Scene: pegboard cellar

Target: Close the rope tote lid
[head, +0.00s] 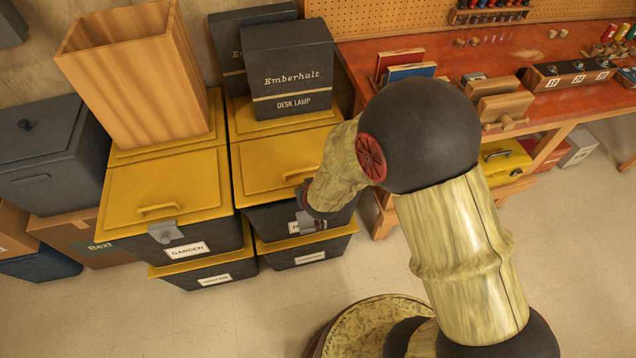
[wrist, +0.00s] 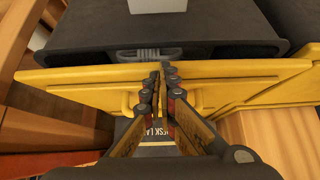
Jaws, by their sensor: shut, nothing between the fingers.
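The rope tote is a dark bin with a yellow lid (head: 272,165), the upper one of the right-hand stack in the head view. Its front label is mostly hidden by my arm.
A black desk lamp box (head: 290,65) stands behind the lid on the same tote. The garden tote (head: 168,190) is beside it on the left, with a tall wooden bin (head: 135,75) behind. A red workbench (head: 440,55) is to the right. Floor in front is clear.

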